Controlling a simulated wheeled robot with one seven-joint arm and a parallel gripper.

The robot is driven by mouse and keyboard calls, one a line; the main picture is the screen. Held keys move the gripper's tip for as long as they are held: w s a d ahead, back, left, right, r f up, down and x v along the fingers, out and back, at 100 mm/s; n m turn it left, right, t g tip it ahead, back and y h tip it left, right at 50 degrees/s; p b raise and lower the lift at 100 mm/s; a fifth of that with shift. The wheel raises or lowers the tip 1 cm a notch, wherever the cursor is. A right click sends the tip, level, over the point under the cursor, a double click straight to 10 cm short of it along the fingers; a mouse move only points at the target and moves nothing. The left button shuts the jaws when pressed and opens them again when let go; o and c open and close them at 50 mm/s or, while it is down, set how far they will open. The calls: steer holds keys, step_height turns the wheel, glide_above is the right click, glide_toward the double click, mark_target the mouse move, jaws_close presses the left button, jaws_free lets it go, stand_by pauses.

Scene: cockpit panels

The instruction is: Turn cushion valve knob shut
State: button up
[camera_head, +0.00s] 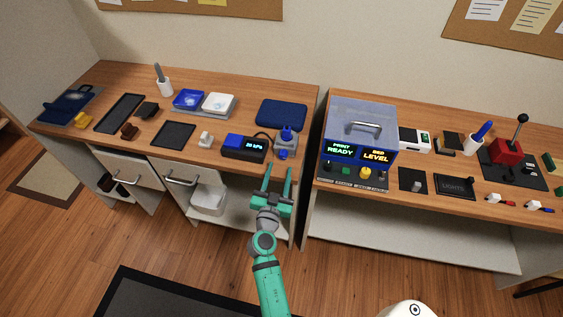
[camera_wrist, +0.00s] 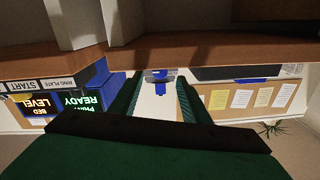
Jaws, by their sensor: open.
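The cushion valve knob (camera_head: 287,133) is blue and sits on a grey valve body (camera_head: 284,152) at the right front corner of the left desk. A black pressure gauge box (camera_head: 240,149) reading 20 kPa is to its left, joined by a dark hose. The blue cushion (camera_head: 282,113) lies behind it. My gripper (camera_head: 277,170) is open and empty in front of the desk edge, its fingers pointing at the valve, apart from it. In the wrist view, blue and grey valve parts (camera_wrist: 160,74) show between the open fingers; the knob's exact angle is unclear.
A printer-like box (camera_head: 360,132) with lit displays stands right of the valve on the second desk, across a narrow gap. A small white switch block (camera_head: 205,139) and a dark pad (camera_head: 173,134) lie left of the gauge. Open shelves are below.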

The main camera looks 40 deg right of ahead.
mark_target(282, 158)
steer(key=shift+x, duration=2.35)
steer(key=shift+w, duration=0.1)
steer(key=c, duration=1)
